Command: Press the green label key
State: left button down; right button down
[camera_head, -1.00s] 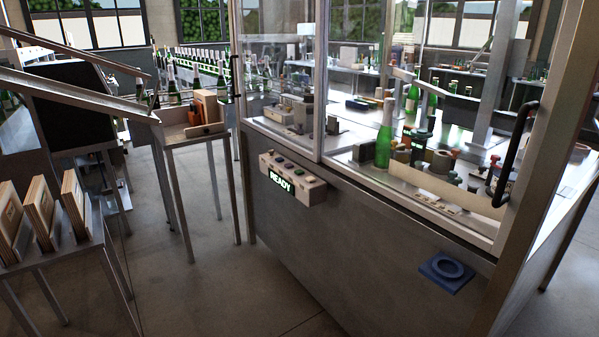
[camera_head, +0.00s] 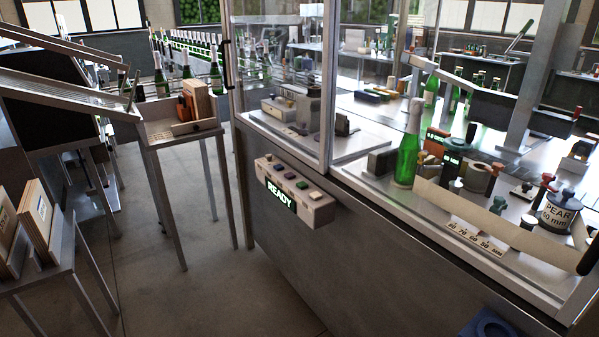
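A grey control box (camera_head: 318,212) is fixed to the front of the machine, left of the middle of the view. Its sloping top carries a row of several small coloured keys. A small green key (camera_head: 302,184) seems to sit toward the right end of the row, beside a pale key (camera_head: 315,195); any lettering on the keys is too small to read. A lit sign reading READY (camera_head: 279,195) is on the box's front. Neither of my grippers is in view, and nothing covers the keys.
Clear panels enclose the machine's bench (camera_head: 375,145), which holds a green bottle (camera_head: 408,158) and tooling. A side table with a wooden tray (camera_head: 160,135) stands left of the box. A rack with wooden boards (camera_head: 38,222) is at lower left. Open floor (camera_head: 190,290) lies between.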

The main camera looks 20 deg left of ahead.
aim_at(301, 185)
jog(key=i+j, duration=0.25)
jog(key=i, duration=0.2)
jog(key=i+j, duration=0.25)
jog(key=i, duration=0.25)
jog(key=i+j+u, duration=0.1)
jog(key=i+j, duration=0.15)
jog(key=i, duration=0.2)
